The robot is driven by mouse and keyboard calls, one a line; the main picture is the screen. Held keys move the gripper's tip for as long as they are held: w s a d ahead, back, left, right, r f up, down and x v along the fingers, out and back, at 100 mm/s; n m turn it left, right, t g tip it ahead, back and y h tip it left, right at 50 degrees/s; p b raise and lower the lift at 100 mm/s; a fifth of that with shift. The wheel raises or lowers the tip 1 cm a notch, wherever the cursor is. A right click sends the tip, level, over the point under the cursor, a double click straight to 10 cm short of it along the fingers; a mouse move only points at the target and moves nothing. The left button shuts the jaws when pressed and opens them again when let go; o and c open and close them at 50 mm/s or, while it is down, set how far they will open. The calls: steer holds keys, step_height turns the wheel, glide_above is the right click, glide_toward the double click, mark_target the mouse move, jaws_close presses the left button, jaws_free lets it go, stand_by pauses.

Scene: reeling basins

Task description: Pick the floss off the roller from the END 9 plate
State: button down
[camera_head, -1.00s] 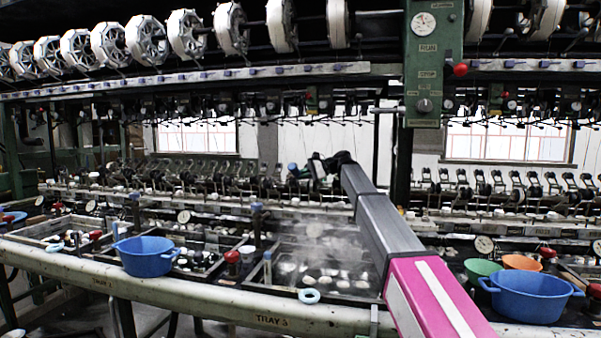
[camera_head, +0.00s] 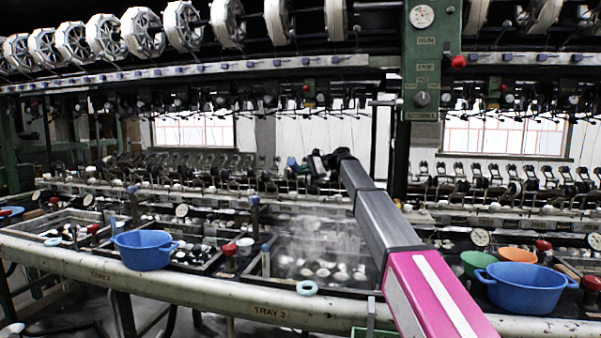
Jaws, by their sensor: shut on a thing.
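My arm reaches from the lower right toward the row of small rollers behind the basins. My gripper (camera_head: 313,163) is at its far end, dark and small in the view. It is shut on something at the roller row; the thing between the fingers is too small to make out. A small blue piece (camera_head: 292,162) shows just left of the gripper. The END 9 plate and the floss cannot be made out. The small rollers (camera_head: 200,168) run in a long row on both sides of the gripper.
A steaming basin (camera_head: 285,280) with pale cocoons lies below the arm. Blue tubs stand at left (camera_head: 144,250) and right (camera_head: 522,288), with a green bowl (camera_head: 477,263) and an orange bowl (camera_head: 517,254). A green control post (camera_head: 424,60) rises right of the gripper. White reels (camera_head: 183,26) hang above.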

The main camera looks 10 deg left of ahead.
steer(key=shift+w+d+f, duration=0.15)
steer(key=shift+d, duration=0.1)
steer(key=shift+a, duration=0.5)
steer(key=shift+a, duration=0.5)
steer(key=shift+d+f, duration=0.1)
steer(key=shift+d, duration=0.85)
stand_by(1.5)
steer(key=shift+a, duration=0.95)
steer(key=shift+s+r, duration=1.25)
steer(key=shift+s, duration=0.25)
steer(key=shift+s+r, duration=1.25)
steer(key=shift+s, duration=0.25)
